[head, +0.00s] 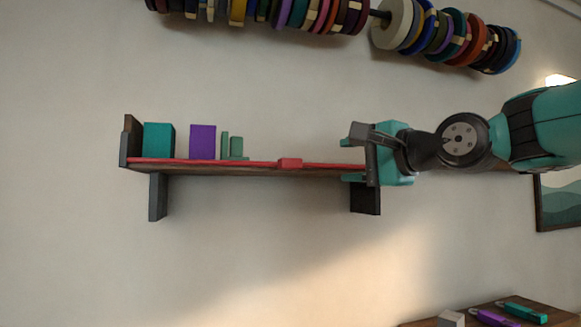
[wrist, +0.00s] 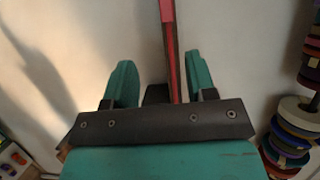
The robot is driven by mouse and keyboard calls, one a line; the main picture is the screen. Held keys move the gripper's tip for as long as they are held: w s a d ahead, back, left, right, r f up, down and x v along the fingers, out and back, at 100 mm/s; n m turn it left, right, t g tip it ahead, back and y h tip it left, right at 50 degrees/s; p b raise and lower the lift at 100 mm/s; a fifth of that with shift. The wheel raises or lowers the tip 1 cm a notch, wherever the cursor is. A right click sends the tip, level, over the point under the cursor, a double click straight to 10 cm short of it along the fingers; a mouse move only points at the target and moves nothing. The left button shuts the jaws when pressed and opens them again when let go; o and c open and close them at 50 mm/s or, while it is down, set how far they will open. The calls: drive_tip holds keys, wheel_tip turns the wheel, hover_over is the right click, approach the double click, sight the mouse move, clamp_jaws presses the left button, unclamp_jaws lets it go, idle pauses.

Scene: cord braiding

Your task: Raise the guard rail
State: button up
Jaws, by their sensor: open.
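The guard rail (head: 225,161) is a thin red strip lying low along the front edge of a dark wooden wall shelf (head: 240,170). A thicker red tab (head: 290,162) sits on it right of the middle. My gripper (head: 350,160) is at the shelf's right end, right of the tab. In the wrist view my gripper (wrist: 160,76) is open, with one teal finger on each side of the shelf end and the red rail (wrist: 168,12). The rail passes nearer the right finger; whether they touch is unclear. My gripper hides the rail's right end in the head view.
A teal block (head: 159,140), a purple block (head: 202,141) and small green pieces (head: 235,149) stand on the shelf's left half. Spools (head: 310,12) hang on a rod above. A wooden surface (head: 500,312) with small items is at lower right. The wall below the shelf is clear.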

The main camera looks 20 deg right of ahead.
sight(294, 162)
drive_tip(key=p+x, duration=0.2)
drive_tip(key=x, duration=0.3)
drive_tip(key=p+x, duration=0.3)
drive_tip(key=x, duration=0.3)
drive_tip(key=r+p+x, duration=0.1)
drive_tip(key=p+x, duration=0.1)
drive_tip(key=x, duration=0.3)
drive_tip(key=shift+w+d, duration=0.15)
drive_tip(key=shift+w, duration=0.15)
drive_tip(key=shift+w+a+f+p, duration=0.1)
drive_tip(key=shift+w+a+p, duration=0.1)
drive_tip(key=shift+w+p, duration=0.15)
